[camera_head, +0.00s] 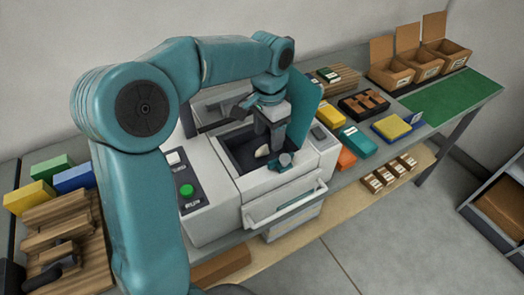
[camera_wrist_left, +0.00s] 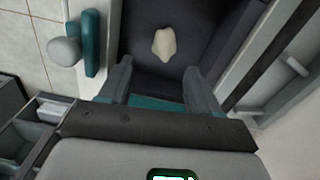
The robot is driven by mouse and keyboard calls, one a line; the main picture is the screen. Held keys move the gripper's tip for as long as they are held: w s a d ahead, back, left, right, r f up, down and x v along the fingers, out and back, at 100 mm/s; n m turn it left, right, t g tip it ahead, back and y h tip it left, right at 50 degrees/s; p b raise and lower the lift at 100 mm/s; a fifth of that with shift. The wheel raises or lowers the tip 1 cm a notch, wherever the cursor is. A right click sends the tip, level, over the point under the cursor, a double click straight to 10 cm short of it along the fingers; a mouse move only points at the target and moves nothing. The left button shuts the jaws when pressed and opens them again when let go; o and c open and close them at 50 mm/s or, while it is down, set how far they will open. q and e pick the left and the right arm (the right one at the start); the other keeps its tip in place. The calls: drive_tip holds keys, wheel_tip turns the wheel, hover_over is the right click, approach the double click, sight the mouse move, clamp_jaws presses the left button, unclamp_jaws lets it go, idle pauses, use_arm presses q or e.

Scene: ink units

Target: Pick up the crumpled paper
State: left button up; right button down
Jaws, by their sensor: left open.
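The crumpled paper (camera_head: 262,151) is a small cream lump inside the dark open bay of the white machine (camera_head: 225,205). It also shows in the left wrist view (camera_wrist_left: 164,44), lying on the dark floor of the bay. My left gripper (camera_head: 270,140) reaches down into the bay from above. In the left wrist view its two fingers (camera_wrist_left: 155,85) are spread apart with nothing between them, and the paper lies beyond the tips. The paper and the fingers look apart. My right gripper is not in view.
The bay's walls stand close around my left gripper. A teal lever with a grey knob (camera_wrist_left: 64,51) is beside the bay. A teal raised cover (camera_head: 306,105) stands behind. Coloured boxes (camera_head: 358,141) and open cartons (camera_head: 392,72) occupy the bench to the right; a green mat (camera_head: 455,100) is clear.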

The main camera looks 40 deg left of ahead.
sight(267, 145)
use_arm(q)
drive_tip(key=f, duration=0.5)
drive_tip(key=shift+a, duration=0.25)
drive_tip(key=shift+s+r, duration=0.1)
drive_tip(key=c, duration=1)
drive_tip(key=shift+c, duration=0.2)
